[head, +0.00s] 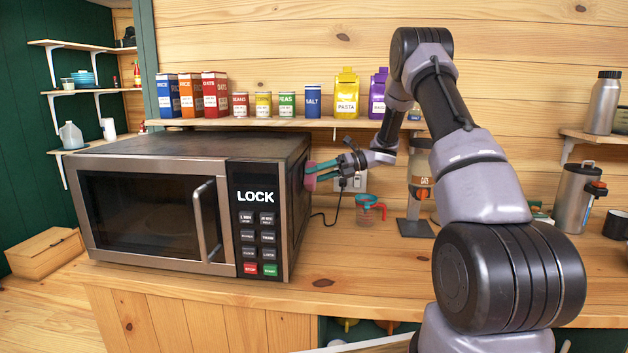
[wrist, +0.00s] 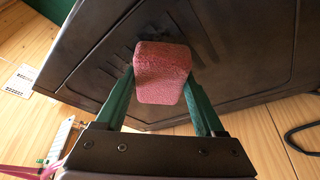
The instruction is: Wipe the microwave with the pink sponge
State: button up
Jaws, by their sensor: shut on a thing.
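The microwave (head: 190,150) stands on the wooden counter at the left, its door shut and its front showing a "LOCK" display. My gripper (head: 318,172) is at its right side. In the wrist view my gripper (wrist: 165,90) has its green fingers on either side of the pink sponge (wrist: 163,72) and is shut on it. The sponge is in front of the microwave's dark side panel (wrist: 240,60), near its vents. Whether the sponge touches the panel I cannot tell. In the head view the sponge (head: 310,180) is mostly hidden by the fingers.
A steel jug (head: 575,198) stands further right. The counter's front middle is clear.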

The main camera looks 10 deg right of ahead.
jog(key=shift+s+r, duration=0.4)
jog(key=shift+s, duration=0.4)
jog(key=shift+s+a+f, duration=0.1)
jog(key=shift+s+a, duration=0.25)
jog(key=shift+s, duration=0.4)
jog(key=shift+s+a, duration=0.4)
jog(key=shift+s, duration=0.3)
jog(key=shift+s+a+f, duration=0.1)
jog(key=shift+s+a, duration=0.25)
jog(key=shift+s, duration=0.4)
jog(key=shift+s+d, duration=0.3)
jog(key=shift+d, duration=0.65)
jog(key=shift+s+d, duration=0.3)
jog(key=shift+d, duration=0.65)
jog(key=shift+s+d, duration=0.3)
jog(key=shift+d, duration=0.65)
jog(key=d, duration=0.1)
jog(key=s+d, duration=0.1)
jog(key=shift+d, duration=0.4)
